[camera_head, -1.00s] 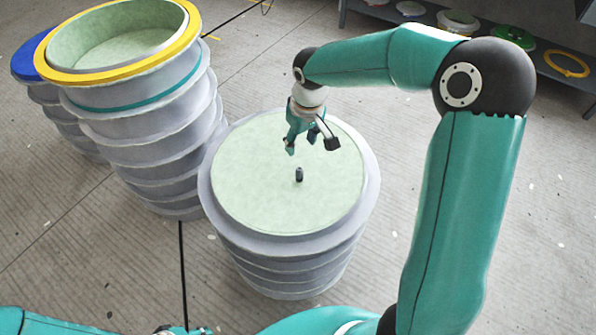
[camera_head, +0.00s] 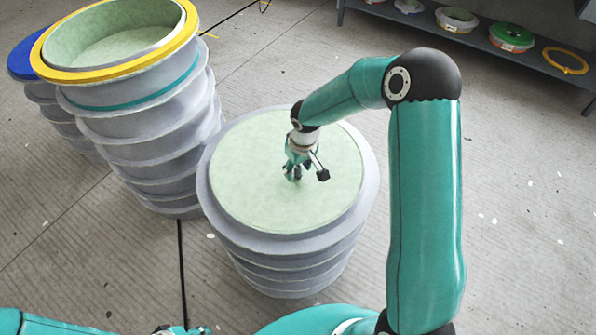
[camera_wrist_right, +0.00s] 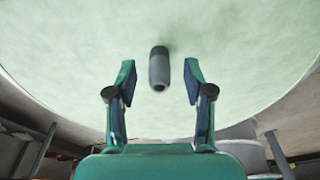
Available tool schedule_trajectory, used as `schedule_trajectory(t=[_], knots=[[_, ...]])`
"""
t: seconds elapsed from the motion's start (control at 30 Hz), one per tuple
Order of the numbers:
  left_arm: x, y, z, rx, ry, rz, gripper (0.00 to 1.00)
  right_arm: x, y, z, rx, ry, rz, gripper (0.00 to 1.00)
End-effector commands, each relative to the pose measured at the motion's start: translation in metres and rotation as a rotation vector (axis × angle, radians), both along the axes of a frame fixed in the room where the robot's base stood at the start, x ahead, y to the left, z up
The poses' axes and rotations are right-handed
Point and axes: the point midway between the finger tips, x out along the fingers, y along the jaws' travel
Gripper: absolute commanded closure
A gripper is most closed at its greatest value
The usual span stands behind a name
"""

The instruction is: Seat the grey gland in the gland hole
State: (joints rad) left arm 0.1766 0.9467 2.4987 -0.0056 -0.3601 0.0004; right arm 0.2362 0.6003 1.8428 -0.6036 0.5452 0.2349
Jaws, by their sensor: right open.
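The grey gland (camera_wrist_right: 159,70) is a small dark grey cylinder with a darker end. It stands on the pale green round top (camera_head: 265,185) of the near mould. My right gripper (camera_head: 294,174) is low over this top, with its fingers around the gland's place, and they largely hide the gland in the head view. In the right wrist view the right gripper (camera_wrist_right: 158,78) is open, with one finger on each side of the gland and a clear gap on both sides. I cannot make out the gland hole.
A taller ribbed grey mould (camera_head: 150,130) with a yellow rim (camera_head: 190,28) stands at the left. A blue-rimmed mould (camera_head: 22,62) is behind it. A dark shelf (camera_head: 475,38) with several coloured round items stands at the back right. The floor to the right is mostly clear.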

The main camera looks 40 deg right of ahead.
Motion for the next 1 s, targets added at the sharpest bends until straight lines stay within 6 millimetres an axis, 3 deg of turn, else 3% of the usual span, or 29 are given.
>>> schedule_trajectory(t=[0.23, 0.53, 1.0], knots=[[0.0000, 0.0000, 0.0000, 0.000, 0.000, 0.000, 0.60, 0.0008, -0.0004, -0.0021, 0.000, -0.002, -0.001, 0.48], [0.0000, 0.0000, 0.0000, 0.000, 0.000, 0.000, 0.60, 0.0007, -0.0004, -0.0019, 0.000, -0.002, -0.001, 0.96], [0.0000, 0.0000, 0.0006, 0.000, 0.000, 0.000, 0.60, 0.0013, -0.0004, 0.0042, -0.001, -0.003, -0.001, 1.00]])
